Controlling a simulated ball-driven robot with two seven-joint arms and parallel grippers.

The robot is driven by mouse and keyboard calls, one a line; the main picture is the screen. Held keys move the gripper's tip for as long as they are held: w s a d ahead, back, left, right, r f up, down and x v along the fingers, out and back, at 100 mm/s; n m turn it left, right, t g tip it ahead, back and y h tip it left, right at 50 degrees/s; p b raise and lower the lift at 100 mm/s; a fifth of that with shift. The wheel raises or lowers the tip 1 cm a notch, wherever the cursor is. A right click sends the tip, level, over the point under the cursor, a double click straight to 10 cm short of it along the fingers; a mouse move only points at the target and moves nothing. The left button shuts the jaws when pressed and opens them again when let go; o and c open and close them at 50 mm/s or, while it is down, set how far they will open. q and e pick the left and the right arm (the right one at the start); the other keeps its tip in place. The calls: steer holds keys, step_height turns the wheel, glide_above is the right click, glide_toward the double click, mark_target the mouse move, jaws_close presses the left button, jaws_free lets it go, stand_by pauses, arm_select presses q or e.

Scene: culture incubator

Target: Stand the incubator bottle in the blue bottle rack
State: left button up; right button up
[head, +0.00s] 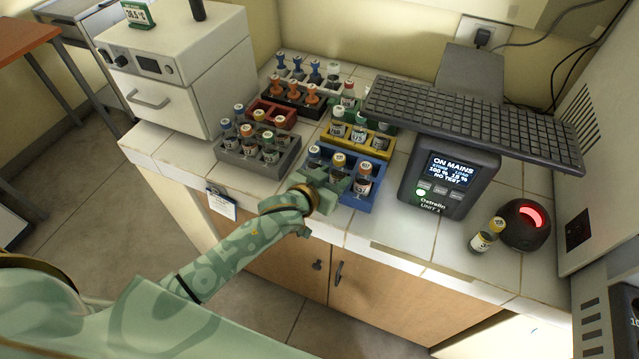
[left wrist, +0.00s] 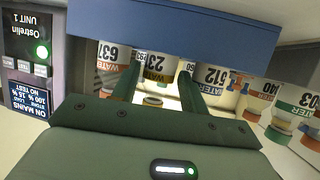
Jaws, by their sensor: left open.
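The blue bottle rack (head: 372,199) stands at the front edge of the tiled counter, and its blue wall (left wrist: 175,28) crosses the top of the left wrist view. It holds a blue-capped bottle (head: 314,155), a yellow-capped bottle (head: 338,161) and an orange-capped bottle (head: 363,182), all upright. My left gripper (head: 330,180) is at the rack's front left, open, with its fingers either side of the middle, yellow-capped bottle. In the left wrist view this bottle, labelled 23 (left wrist: 157,68), lies between the fingers; contact cannot be told. No marking identifies the incubator bottle.
A yellow rack (head: 372,146) stands close behind, and a grey rack (head: 258,166) stands left. The black display unit (head: 445,178) is right of the blue rack. A lone yellow-capped bottle (head: 484,240) stands near a round black device (head: 525,226). The white incubator box (head: 170,75) is shut.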

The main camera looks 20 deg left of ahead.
arm_select(q)
steer(key=p+v, duration=0.2)
steer(key=v, duration=0.9)
steer(key=s+a+f+g+y, duration=0.15)
steer(key=s+f, duration=0.25)
steer(key=f, duration=0.4)
steer(key=s+a+f+g, duration=0.2)
steer(key=s+f, duration=0.1)
steer(key=f, duration=0.5)
steer(key=s+a+f+g+y, duration=0.15)
steer(key=s+f, duration=0.25)
steer(key=f, duration=0.4)
steer(key=s+f+g, duration=0.2)
steer(key=s+f, duration=0.3)
steer(key=s, duration=0.4)
steer(key=s+a+f+g, duration=0.1)
steer(key=s+f, duration=0.4)
steer(key=s, duration=0.5)
steer(key=s+a+f+m+g, duration=0.1)
steer(key=s+f+g, duration=0.3)
steer(key=s, duration=0.5)
steer(key=shift+s+f, duration=0.2)
steer(key=shift+f, duration=0.2)
steer(key=shift+a, duration=0.1)
